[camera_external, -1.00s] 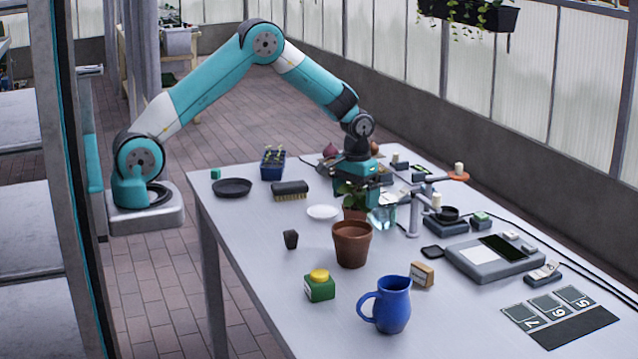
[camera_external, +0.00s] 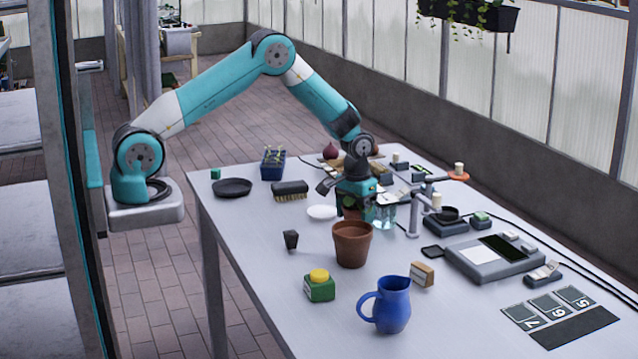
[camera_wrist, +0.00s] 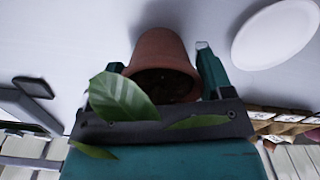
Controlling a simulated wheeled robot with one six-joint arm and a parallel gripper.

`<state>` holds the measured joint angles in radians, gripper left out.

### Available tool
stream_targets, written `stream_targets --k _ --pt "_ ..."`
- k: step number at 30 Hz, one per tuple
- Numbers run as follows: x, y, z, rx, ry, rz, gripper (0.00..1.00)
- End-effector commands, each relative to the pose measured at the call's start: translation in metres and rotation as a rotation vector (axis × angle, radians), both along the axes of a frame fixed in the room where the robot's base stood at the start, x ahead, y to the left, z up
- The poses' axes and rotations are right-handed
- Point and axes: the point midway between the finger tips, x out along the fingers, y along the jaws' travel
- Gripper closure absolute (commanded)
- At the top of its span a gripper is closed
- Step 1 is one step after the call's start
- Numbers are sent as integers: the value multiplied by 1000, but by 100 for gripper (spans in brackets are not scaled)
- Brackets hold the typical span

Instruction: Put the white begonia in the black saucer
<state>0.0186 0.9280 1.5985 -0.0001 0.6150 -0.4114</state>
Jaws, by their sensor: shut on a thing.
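In the wrist view this pot (camera_wrist: 160,55) sits between my two fingers, and broad pale-striped leaves (camera_wrist: 122,98) spread over the gripper body. No white flower shows, so I cannot tell for sure that it is the white begonia. Whether the pot touches the table is hidden.
A white saucer (camera_external: 321,212) lies just left of the held pot and a brush (camera_external: 290,190) beyond it.

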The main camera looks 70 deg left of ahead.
Motion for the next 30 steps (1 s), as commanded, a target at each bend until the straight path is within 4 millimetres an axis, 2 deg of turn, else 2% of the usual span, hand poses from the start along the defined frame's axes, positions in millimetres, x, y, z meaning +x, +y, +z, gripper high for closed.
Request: stream_targets --k 7,11,17,24,30 --pt "1 0 7 0 -2 0 59" --pt "1 0 22 0 -4 0 59" --pt "1 0 67 0 -7 0 59" --pt "1 0 136 0 -8 0 59" --pt "0 0 178 0 -3 0 59"
